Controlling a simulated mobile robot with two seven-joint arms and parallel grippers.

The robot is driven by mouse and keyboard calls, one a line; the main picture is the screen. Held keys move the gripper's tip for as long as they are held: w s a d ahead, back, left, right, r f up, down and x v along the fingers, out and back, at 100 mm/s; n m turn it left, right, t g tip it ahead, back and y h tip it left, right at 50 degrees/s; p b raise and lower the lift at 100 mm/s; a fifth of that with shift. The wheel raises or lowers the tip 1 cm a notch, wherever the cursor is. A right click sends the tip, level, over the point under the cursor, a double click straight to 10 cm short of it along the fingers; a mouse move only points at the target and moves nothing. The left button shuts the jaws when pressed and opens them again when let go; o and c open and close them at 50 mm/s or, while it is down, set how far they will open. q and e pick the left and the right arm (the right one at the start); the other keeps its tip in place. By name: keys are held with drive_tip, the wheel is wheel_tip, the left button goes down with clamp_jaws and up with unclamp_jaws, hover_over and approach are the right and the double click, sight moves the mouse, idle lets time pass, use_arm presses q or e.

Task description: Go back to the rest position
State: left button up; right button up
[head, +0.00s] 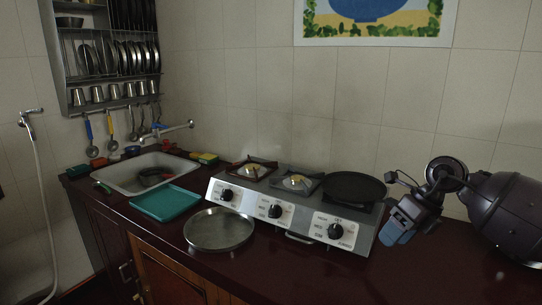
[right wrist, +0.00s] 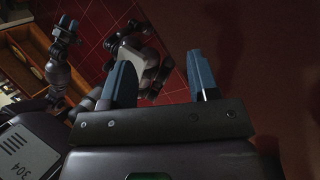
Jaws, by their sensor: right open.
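My right gripper (head: 394,232) is at the right of the head view, beside the right end of the stove (head: 300,225) and apart from it. In the right wrist view its two blue fingers (right wrist: 162,82) stand wide apart with nothing between them. My left gripper does not show in the head view. An arm of mine with a gripper end (right wrist: 68,28) shows small at the upper left of the right wrist view, and its finger state is too small to tell.
The stove carries a black flat pan (head: 355,187) on its right burner. A round metal tray (head: 219,230) and a teal tray (head: 165,203) lie on the dark red counter. A sink (head: 140,172) and a dish rack (head: 110,50) are at the left. The right front counter is clear.

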drive_tip(key=s+a+m+t+y, duration=0.3)
drive_tip(key=a+m+y, duration=0.1)
drive_tip(key=a+y, duration=0.25)
drive_tip(key=s+a+m+t+y, duration=0.3)
drive_tip(key=a+y, duration=0.3)
drive_tip(key=a, duration=0.2)
drive_tip(key=s+d+f+m+t+h, duration=0.45)
drive_tip(key=d+f+m+h, duration=0.35)
drive_tip(key=m, duration=0.6)
drive_tip(key=s+d+f+m+t+h, duration=0.35)
drive_tip(key=d+m+t+h, duration=0.2)
drive_tip(key=m+h, duration=0.7)
drive_tip(key=s+d+f+m+g+y, duration=0.1)
drive_tip(key=s+f+m+g, duration=0.45)
drive_tip(key=s, duration=0.65)
drive_tip(key=s+d+f+m+g+y, duration=0.1)
drive_tip(key=s+f+m+g, duration=0.2)
drive_tip(key=s+f+g, duration=0.6)
drive_tip(key=w+f+n+t, duration=0.1)
drive_tip(key=w+f+t, duration=0.4)
drive_tip(key=f+t, duration=0.2)
drive_tip(key=shift+a+t, duration=0.2)
drive_tip(key=shift+t, duration=0.85)
